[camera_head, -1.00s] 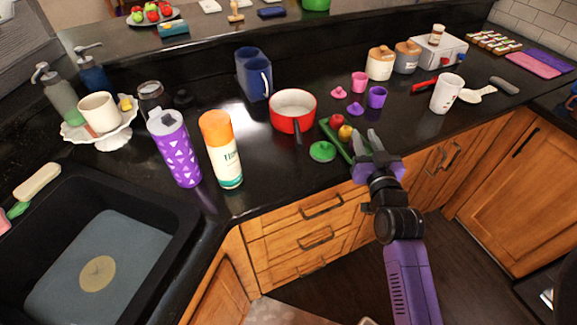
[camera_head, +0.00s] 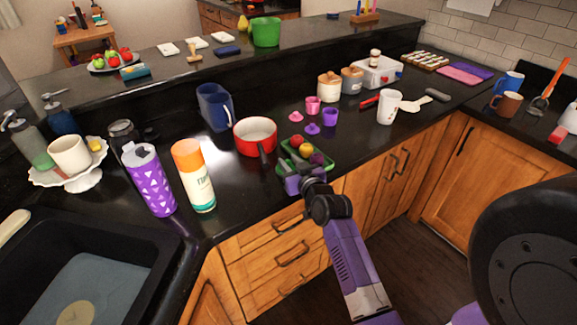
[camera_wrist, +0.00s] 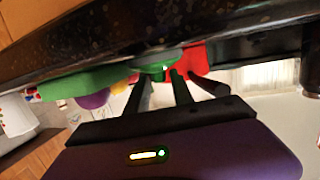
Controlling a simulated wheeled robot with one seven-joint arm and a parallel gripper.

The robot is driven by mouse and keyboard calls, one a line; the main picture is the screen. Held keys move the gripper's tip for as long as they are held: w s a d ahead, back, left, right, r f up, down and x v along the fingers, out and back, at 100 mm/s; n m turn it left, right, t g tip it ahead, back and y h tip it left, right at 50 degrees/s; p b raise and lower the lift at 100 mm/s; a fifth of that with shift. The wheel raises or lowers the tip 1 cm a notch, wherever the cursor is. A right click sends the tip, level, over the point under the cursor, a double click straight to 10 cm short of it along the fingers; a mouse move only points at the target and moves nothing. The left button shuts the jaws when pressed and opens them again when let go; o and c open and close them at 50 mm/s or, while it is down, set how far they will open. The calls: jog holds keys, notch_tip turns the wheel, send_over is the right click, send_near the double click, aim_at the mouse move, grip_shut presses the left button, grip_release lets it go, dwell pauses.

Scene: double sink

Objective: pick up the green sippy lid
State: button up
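The green sippy lid (camera_wrist: 157,62) lies near the counter's front edge. It shows in the wrist view just beyond my fingertips, partly behind them. In the head view only a bit of green shows beside my gripper (camera_head: 288,171), so most of the lid is hidden there. In the wrist view my gripper's two dark fingers (camera_wrist: 161,78) are apart, with a gap between them. They point at the lid; I cannot tell whether they touch it.
A green tray (camera_head: 320,161) with fruit is right of the lid. A red saucepan (camera_head: 256,136) stands behind it, its handle pointing toward my gripper. Pink (camera_head: 296,116) and purple (camera_head: 313,129) lids lie farther back. An orange-capped bottle (camera_head: 195,178) stands left.

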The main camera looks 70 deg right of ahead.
aim_at(288, 160)
jog(key=shift+p+x, duration=0.45)
jog(key=shift+x, duration=1.7)
grip_shut()
jog(key=shift+r, duration=0.1)
